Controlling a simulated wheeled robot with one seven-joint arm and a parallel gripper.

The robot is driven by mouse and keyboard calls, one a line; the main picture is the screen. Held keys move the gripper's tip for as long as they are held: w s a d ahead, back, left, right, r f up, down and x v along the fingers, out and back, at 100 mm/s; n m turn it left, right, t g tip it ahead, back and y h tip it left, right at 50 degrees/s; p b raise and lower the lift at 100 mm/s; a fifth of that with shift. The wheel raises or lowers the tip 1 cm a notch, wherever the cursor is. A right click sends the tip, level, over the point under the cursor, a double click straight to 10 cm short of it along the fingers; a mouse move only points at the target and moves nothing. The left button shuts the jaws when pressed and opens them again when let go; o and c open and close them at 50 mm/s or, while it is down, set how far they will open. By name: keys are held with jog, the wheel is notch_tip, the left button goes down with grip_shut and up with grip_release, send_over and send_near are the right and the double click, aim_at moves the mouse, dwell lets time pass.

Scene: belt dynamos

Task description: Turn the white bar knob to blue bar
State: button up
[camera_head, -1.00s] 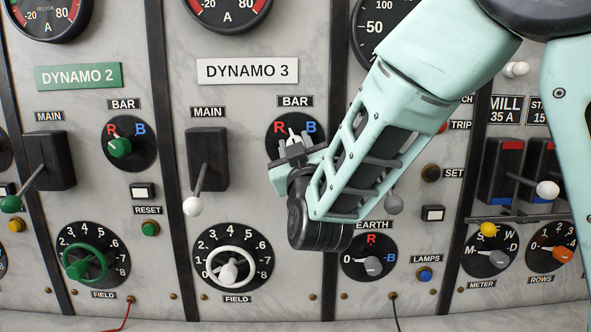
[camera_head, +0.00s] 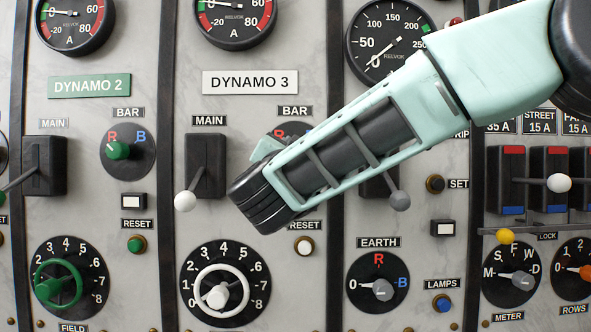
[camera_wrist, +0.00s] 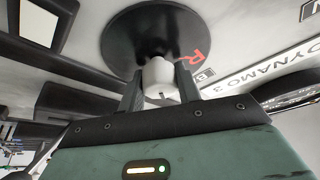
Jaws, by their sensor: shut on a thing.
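The white bar knob (camera_wrist: 159,80) sits on a round black dial under the DYNAMO 3 plate. In the wrist view my gripper (camera_wrist: 160,73) is shut on it, one finger on each side. The red R shows beside the knob on the dial (camera_wrist: 125,45); the blue B is not readable there. In the head view my arm covers the knob and most of its dial (camera_head: 287,128), leaving only the top edge and part of the red R. I cannot tell where the knob points.
The white MAIN lever (camera_head: 186,200) hangs close left of my wrist. The white FIELD wheel (camera_head: 222,292) and white RESET button (camera_head: 304,246) are below. A grey-knobbed lever (camera_head: 399,201) stands close under my forearm. The green bar knob (camera_head: 118,150) is further left.

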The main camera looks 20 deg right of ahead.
jog(key=shift+f+m+g+h+b, duration=0.15)
jog(key=shift+m+g+h+b, duration=0.4)
jog(key=shift+m+b, duration=0.75)
jog(key=shift+m+g, duration=0.25)
jog(key=shift+m, duration=0.35)
jog(key=o, duration=1)
jog(key=shift+c, duration=0.2)
jog(key=b+v, duration=0.2)
jog(key=v, duration=1.5)
jog(key=shift+s+f, duration=0.1)
jog(key=shift+s, duration=0.05)
